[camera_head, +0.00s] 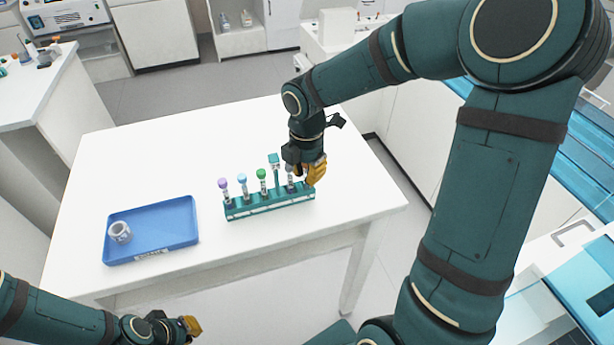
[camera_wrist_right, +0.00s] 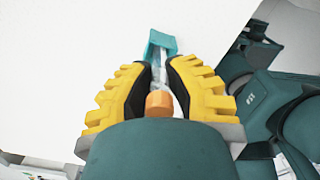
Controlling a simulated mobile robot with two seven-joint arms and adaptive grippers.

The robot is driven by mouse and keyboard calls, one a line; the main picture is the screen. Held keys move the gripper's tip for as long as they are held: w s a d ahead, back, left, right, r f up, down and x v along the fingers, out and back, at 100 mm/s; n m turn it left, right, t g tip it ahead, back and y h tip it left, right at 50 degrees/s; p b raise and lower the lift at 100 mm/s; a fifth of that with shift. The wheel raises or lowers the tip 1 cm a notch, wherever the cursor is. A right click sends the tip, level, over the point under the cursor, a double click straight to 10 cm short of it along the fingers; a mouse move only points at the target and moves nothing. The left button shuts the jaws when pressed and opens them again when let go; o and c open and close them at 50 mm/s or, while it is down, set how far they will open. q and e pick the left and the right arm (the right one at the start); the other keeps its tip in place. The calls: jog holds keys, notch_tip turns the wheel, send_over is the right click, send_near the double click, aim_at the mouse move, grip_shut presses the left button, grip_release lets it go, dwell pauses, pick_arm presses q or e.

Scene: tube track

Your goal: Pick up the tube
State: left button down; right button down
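A teal rack (camera_head: 270,205) stands on the white table in the head view. It holds upright tubes with purple (camera_head: 223,183), light blue (camera_head: 242,178) and green (camera_head: 261,174) caps, and a taller teal-topped piece (camera_head: 274,159). My right gripper (camera_head: 310,172) is at the rack's right end. In the right wrist view, an orange-capped tube (camera_wrist_right: 158,103) is between the yellow fingers, whose dark pads close in against its sides. In the head view the gripper hides its cap. My left gripper (camera_head: 189,327) is low at the left, away from the rack; its finger gap is unclear.
A blue tray (camera_head: 170,243) with a grey ring-shaped piece (camera_head: 120,232) in it lies left of the rack. The table (camera_head: 160,150) is clear behind the rack and tray. Other benches stand at the left and right.

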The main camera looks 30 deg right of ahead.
dwell(0.3)
notch_tip(320, 180, up, 10)
jog(key=shift+p, duration=1.05)
jog(key=shift+f, duration=0.1)
jog(key=shift+f+b, duration=2.75)
jog(key=shift+f, duration=1.9)
